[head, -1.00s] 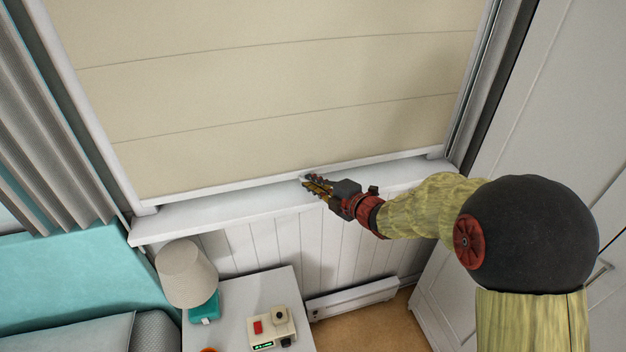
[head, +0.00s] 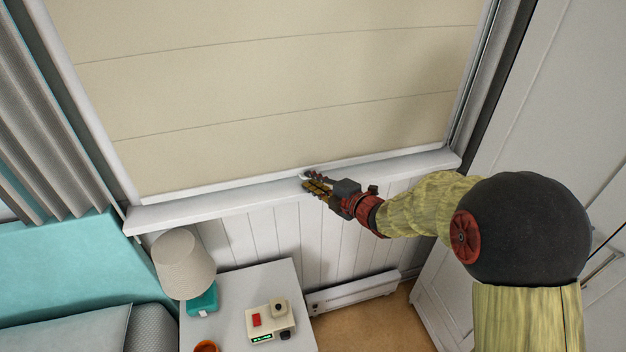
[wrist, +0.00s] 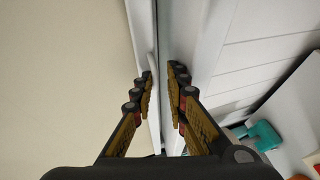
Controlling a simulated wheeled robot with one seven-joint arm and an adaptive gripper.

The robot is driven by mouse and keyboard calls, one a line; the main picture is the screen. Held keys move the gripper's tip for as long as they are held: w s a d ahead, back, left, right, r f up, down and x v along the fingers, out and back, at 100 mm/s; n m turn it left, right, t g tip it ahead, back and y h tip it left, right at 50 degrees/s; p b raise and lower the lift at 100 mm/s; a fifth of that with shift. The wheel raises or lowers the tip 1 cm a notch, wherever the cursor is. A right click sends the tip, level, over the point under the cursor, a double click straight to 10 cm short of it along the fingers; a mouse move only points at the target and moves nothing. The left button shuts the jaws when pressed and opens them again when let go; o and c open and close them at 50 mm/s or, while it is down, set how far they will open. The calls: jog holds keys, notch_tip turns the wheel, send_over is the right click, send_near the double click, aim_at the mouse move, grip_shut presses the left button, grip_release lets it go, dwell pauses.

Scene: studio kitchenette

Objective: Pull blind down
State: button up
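The cream blind (head: 280,90) covers the window in the head view. Its white bottom rail (head: 220,187) is down at the window sill (head: 230,205), with hardly any gap showing. A small pale pull tab (head: 304,177) sits on the rail near its middle. My gripper (head: 311,182) is at this tab. In the wrist view the fingers (wrist: 160,82) are partly apart, one over the blind side and one over the sill side. The tab's edge shows beside the left finger. Whether it touches the finger is unclear.
A lamp (head: 183,262) and a small device (head: 268,320) stand on the white nightstand (head: 235,300) below the sill. A grey curtain (head: 45,130) hangs at left. A white door or cabinet (head: 560,110) is at right, close to my arm.

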jog(key=v, duration=1.2)
dwell(0.5)
